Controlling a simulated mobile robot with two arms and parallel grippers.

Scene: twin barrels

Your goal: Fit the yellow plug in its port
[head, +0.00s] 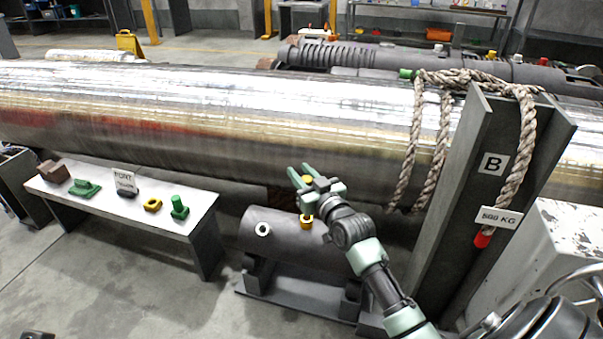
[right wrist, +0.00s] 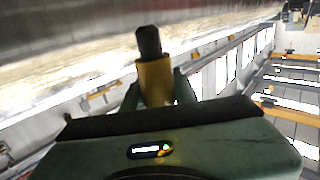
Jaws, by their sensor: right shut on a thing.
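The yellow plug (right wrist: 155,82) is held between the two green fingers of my right gripper (right wrist: 158,92) in the right wrist view. Its dark tip points away from the gripper. In the head view my right gripper (head: 300,175) is above the short dark cylinder, and only a little yellow of the plug (head: 308,179) shows. A yellow ring-shaped port (head: 306,222) is on the cylinder's top, below the gripper in the picture. The plug is apart from this port. I do not make out my left gripper.
The short dark cylinder (head: 285,240) also carries a white ring (head: 263,229). A bench (head: 190,221) at left holds a green plug (head: 179,208), a yellow nut (head: 152,205) and other parts. A long steel barrel (head: 200,130) lies behind. A post marked B (head: 487,190) with rope stands at right.

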